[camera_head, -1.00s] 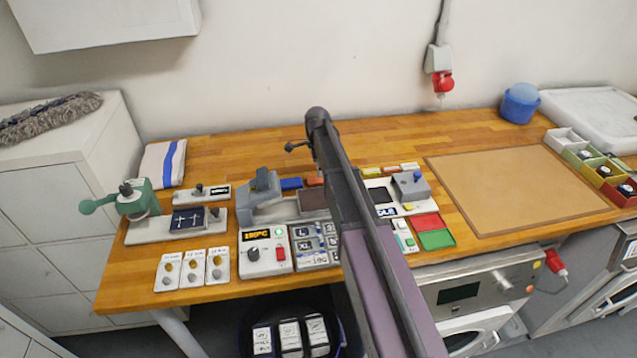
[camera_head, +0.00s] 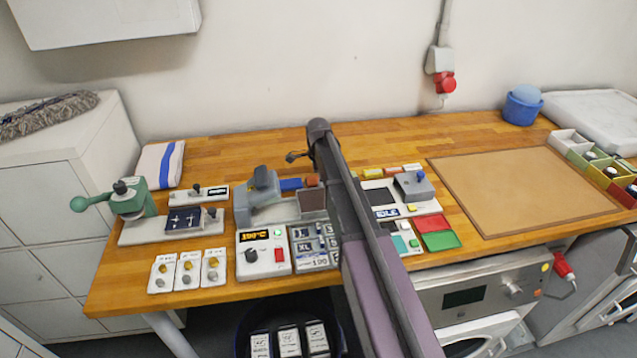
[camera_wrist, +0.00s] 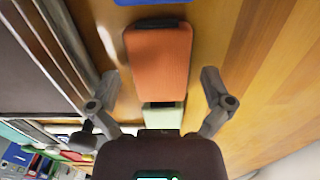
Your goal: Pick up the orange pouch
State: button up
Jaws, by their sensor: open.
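The orange pouch (camera_wrist: 160,60) lies flat on the wooden bench, in the upper middle of the wrist view. It has a dark strip along its far end. My gripper (camera_wrist: 158,88) is open, with one finger on each side of the pouch's near part and clear space beside it. The pouch is not visibly held. In the head view only a small orange patch of the pouch (camera_head: 312,181) shows beside my arm, which hides the rest. My gripper (camera_head: 296,157) shows small and dark above it there.
A blue item (camera_wrist: 150,2) lies just beyond the pouch, and a pale green item (camera_wrist: 163,116) lies at its near end. A grey press (camera_head: 262,190) stands left of the pouch. A brown mat (camera_head: 520,190) lies at the right.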

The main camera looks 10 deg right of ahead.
aim_at(318, 179)
jog(key=c, duration=1.1)
jog(key=shift+o, duration=0.2)
jog(key=shift+r, duration=0.15)
notch_tip(318, 179, up, 10)
jog(key=p, duration=1)
